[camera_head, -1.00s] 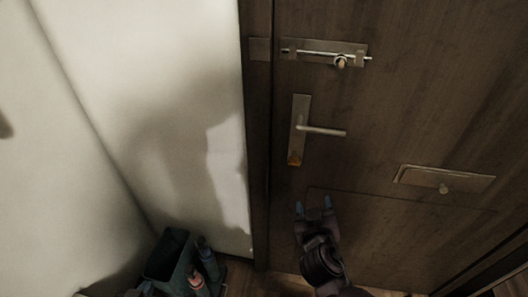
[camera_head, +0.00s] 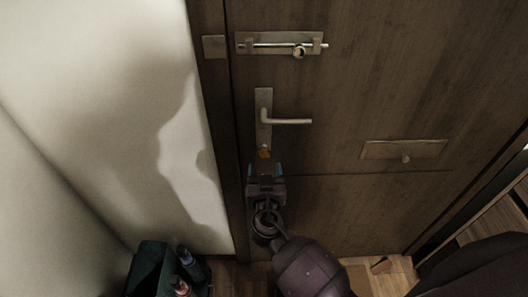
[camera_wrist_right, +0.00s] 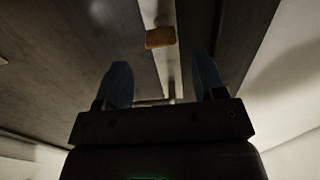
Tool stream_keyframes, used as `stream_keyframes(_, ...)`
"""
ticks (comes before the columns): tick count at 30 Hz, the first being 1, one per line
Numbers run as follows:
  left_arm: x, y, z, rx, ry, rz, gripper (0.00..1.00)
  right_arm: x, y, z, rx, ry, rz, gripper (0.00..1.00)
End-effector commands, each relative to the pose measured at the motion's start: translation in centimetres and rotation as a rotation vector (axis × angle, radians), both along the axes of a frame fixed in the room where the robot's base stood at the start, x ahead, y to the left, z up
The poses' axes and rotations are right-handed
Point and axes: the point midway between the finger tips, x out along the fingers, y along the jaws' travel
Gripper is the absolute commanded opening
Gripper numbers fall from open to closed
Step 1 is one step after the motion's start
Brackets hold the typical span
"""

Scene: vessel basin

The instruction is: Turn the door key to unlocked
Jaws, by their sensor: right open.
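The door key (camera_head: 264,153) is a small orange-brown piece at the bottom of the handle plate on the dark wooden door (camera_head: 350,110). My right gripper (camera_head: 264,170) is just below the key, pointing up at it, with its blue fingers apart and empty. In the right wrist view the key (camera_wrist_right: 160,38) lies ahead of the open fingers (camera_wrist_right: 162,82), between them in the picture but beyond their tips. The lever handle (camera_head: 290,121) sticks out to the right above the key. The key's turned position is not clear. My left gripper is out of view.
A slide bolt (camera_head: 280,45) is mounted above the handle, and a plate with a knob (camera_head: 404,149) sits to the right. A dark bin (camera_head: 148,268) and bottles (camera_head: 190,265) stand at lower left beside the white wall (camera_head: 110,120).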

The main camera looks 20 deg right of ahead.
Motion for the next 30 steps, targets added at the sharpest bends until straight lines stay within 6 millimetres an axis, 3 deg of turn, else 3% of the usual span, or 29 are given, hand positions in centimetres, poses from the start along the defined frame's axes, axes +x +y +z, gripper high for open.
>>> stream_keyframes(3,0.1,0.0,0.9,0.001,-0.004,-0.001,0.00,2.1,-0.6,0.3,-0.003,-0.001,0.000,0.64)
stream_keyframes(10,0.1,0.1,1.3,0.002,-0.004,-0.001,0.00,4.9,-1.4,0.2,-0.001,-0.001,0.001,0.64)
stream_keyframes(24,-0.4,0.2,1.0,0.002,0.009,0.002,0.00,6.0,-1.7,0.0,0.000,0.000,0.000,0.64)
stream_keyframes(25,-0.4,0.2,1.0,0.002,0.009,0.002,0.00,6.0,-1.7,0.0,0.000,0.000,0.001,0.62)
stream_keyframes(30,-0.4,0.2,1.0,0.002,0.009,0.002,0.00,6.0,-1.7,0.0,0.000,0.000,0.000,0.36)
